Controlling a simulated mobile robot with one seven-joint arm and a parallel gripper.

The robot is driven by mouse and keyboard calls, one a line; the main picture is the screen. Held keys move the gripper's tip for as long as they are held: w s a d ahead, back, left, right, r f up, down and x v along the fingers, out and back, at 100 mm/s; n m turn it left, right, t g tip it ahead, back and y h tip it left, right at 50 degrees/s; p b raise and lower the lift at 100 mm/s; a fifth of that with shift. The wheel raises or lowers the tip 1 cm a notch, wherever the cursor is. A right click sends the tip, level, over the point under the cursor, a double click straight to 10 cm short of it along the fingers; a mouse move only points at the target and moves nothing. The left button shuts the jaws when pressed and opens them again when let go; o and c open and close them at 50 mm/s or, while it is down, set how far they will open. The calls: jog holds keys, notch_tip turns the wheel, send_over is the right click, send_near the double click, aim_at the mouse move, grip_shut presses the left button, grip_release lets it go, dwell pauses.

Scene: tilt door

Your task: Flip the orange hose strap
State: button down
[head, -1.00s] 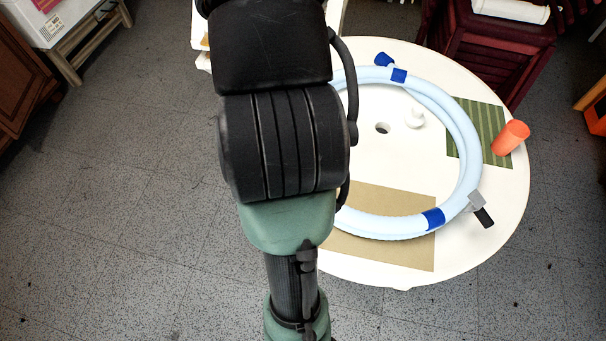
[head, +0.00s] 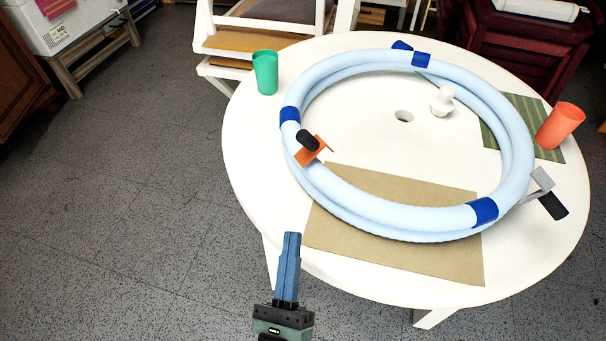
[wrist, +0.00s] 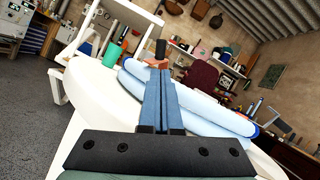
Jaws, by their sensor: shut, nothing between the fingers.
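The orange hose strap (head: 313,152) sits on the left front part of a light blue coiled hose (head: 368,203). A black grip (head: 307,140) stands up at its upper end. In the wrist view the strap (wrist: 154,63) and its black grip (wrist: 161,48) show just beyond my fingertips, partly hidden by them. My gripper (head: 291,236) is shut and empty, in front of the table's near left edge and apart from the strap. It also fills the middle of the wrist view (wrist: 158,80).
The hose lies on a round white table (head: 245,150). A grey strap with a black grip (head: 553,206) is at the hose's right. A green cup (head: 265,72), an orange cup (head: 560,125) and a white knob-like object (head: 441,101) stand on the table. A brown mat (head: 440,262) lies in front.

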aim_at(316, 148)
jog(key=p+x, duration=0.1)
jog(key=x, duration=1.2)
jog(key=shift+w+d, duration=0.15)
jog(key=shift+w, duration=0.2)
jog(key=shift+d+r+m+g+p, duration=0.2)
jog(key=shift+m+g+p, duration=0.4)
jog(key=shift+m+p, duration=0.7)
jog(key=p, duration=0.2)
jog(key=m+g+p, duration=0.1)
jog(key=p, duration=0.2)
jog(key=shift+w+d+r+g+h, duration=0.2)
jog(key=shift+d+r+g+h, duration=0.1)
jog(key=shift+h, duration=0.1)
jog(key=shift+w+d+f+m+g+p, duration=0.15)
jog(key=shift+m+g+p, duration=0.15)
jog(key=shift+m+p, duration=0.2)
jog(key=shift+f+m+g+p, duration=0.1)
jog(key=shift+m+g+p, duration=0.25)
jog(key=shift+p, duration=0.25)
jog(key=shift+w+d+f, duration=0.1)
jog(key=shift+f, duration=0.15)
jog(key=shift+d, duration=0.1)
jog(key=shift+f, duration=0.1)
